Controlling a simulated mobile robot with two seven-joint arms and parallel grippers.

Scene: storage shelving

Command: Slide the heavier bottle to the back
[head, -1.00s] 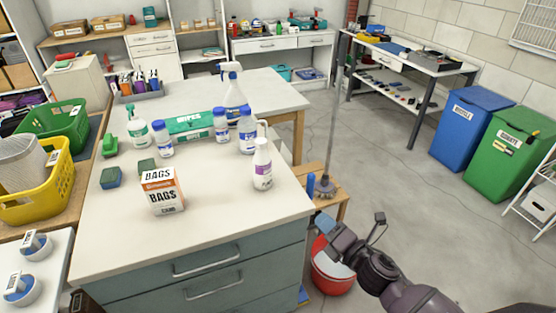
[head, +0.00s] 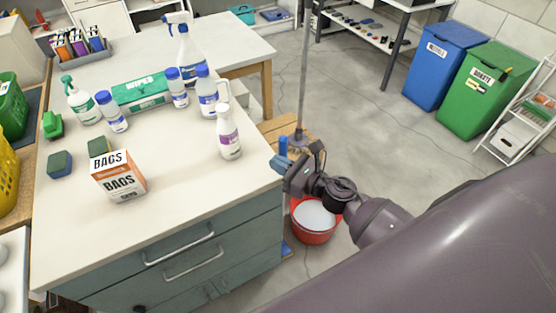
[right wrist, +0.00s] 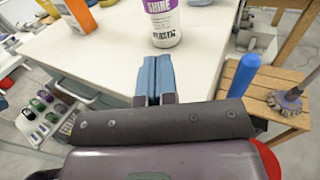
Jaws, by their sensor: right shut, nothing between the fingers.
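A white bottle with a purple label (head: 228,135) stands upright near the counter's right edge; its lower part shows in the right wrist view (right wrist: 163,22). Behind it stand a blue-capped white bottle (head: 208,98), another blue-capped bottle (head: 178,90) and a tall spray bottle (head: 188,58). Farther left are a third blue-capped bottle (head: 112,115) and a green-topped spray bottle (head: 80,103). Which bottle is heavier cannot be seen. My right gripper (head: 278,166) is shut and empty at the counter's right edge, its blue fingers (right wrist: 155,75) pointing towards the purple-labelled bottle, apart from it. My left gripper is out of view.
A bags box (head: 120,177), sponges (head: 60,165) and a green wipes pack (head: 140,93) sit on the white counter (head: 185,195). The counter's front middle is clear. A red bucket (head: 314,220) and wooden stool (head: 290,130) stand on the floor to the right.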

